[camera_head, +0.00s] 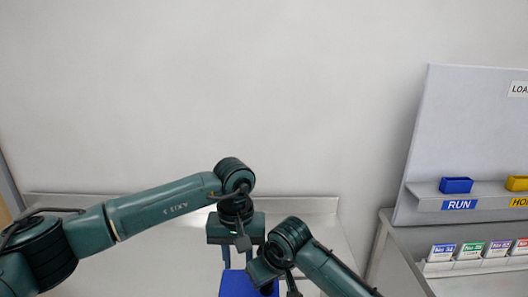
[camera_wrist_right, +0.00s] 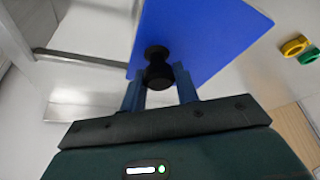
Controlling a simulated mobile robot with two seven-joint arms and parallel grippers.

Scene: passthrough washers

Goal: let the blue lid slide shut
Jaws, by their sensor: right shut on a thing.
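The blue lid (camera_head: 232,285) shows at the bottom middle of the head view, partly hidden by my right arm. In the right wrist view the lid (camera_wrist_right: 205,40) is a flat blue panel with a black knob (camera_wrist_right: 157,68). My right gripper (camera_wrist_right: 160,82) is shut on this knob, one finger on each side. In the head view my right gripper (camera_head: 268,281) is mostly hidden by its own wrist. My left gripper (camera_head: 238,262) points down just above the lid, with its fingers apart and nothing seen between them.
A steel table (camera_head: 150,270) with a raised back edge lies under my arms. At the right stand a grey panel with a RUN shelf (camera_head: 428,197), a blue bin (camera_head: 456,185) and several labelled card boxes (camera_head: 470,250). The right wrist view shows a yellow ring (camera_wrist_right: 294,46) and a green ring (camera_wrist_right: 309,55).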

